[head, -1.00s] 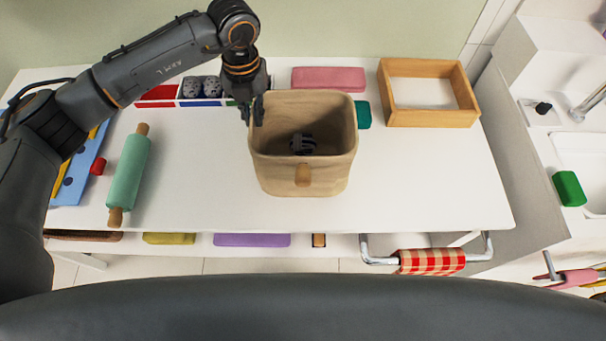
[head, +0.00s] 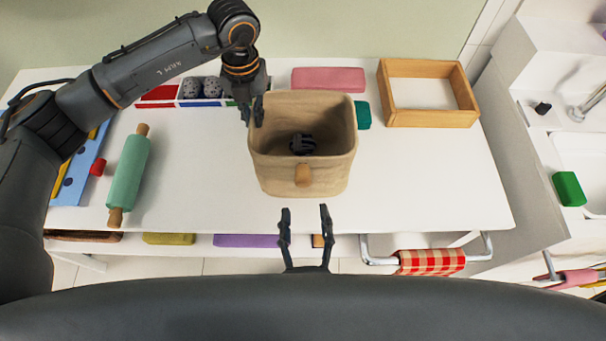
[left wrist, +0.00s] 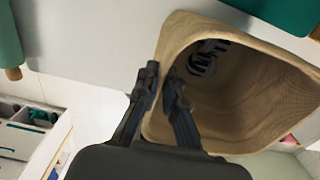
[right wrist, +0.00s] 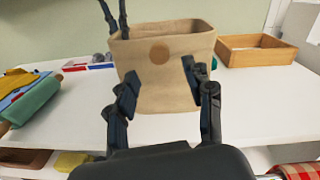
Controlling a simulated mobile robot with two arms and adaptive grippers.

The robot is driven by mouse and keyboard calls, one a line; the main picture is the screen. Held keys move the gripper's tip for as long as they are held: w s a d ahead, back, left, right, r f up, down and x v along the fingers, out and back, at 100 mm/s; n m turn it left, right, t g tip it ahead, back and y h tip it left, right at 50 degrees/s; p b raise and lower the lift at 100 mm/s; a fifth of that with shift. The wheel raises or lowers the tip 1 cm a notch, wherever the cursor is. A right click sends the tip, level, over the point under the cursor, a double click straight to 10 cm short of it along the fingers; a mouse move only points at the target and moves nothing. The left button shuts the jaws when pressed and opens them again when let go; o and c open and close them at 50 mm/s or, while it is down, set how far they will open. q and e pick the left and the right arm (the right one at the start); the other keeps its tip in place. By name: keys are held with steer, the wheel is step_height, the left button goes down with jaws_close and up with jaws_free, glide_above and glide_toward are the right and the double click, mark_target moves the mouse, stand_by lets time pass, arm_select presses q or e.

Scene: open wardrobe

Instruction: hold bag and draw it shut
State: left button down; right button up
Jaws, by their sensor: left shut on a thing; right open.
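The bag (head: 330,175) is tan, open-topped and upright on the white table, with a round tan toggle (head: 303,175) on its front. A dark striped thing (head: 303,145) lies inside it. My left gripper (head: 254,112) is shut on the bag's left rim; the left wrist view shows its fingers (left wrist: 163,85) pinching the rim. My right gripper (head: 306,210) is open and empty in front of the bag, below the toggle in the head view. In the right wrist view its spread fingers (right wrist: 158,80) frame the bag's front, with the toggle (right wrist: 159,54) between and above them.
A green rolling pin (head: 129,172) and a red piece (head: 97,168) lie to the left. A wooden tray (head: 385,108) stands at the back right, a pink block (head: 328,79) behind the bag. A checked towel (head: 430,262) hangs on the front rail.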

mark_target(303, 186)
steer(key=w, duration=0.8)
steer(key=shift+w+a, duration=0.2)
steer(key=shift+w, duration=0.15)
steer(key=shift+s, duration=0.1)
jaws_close()
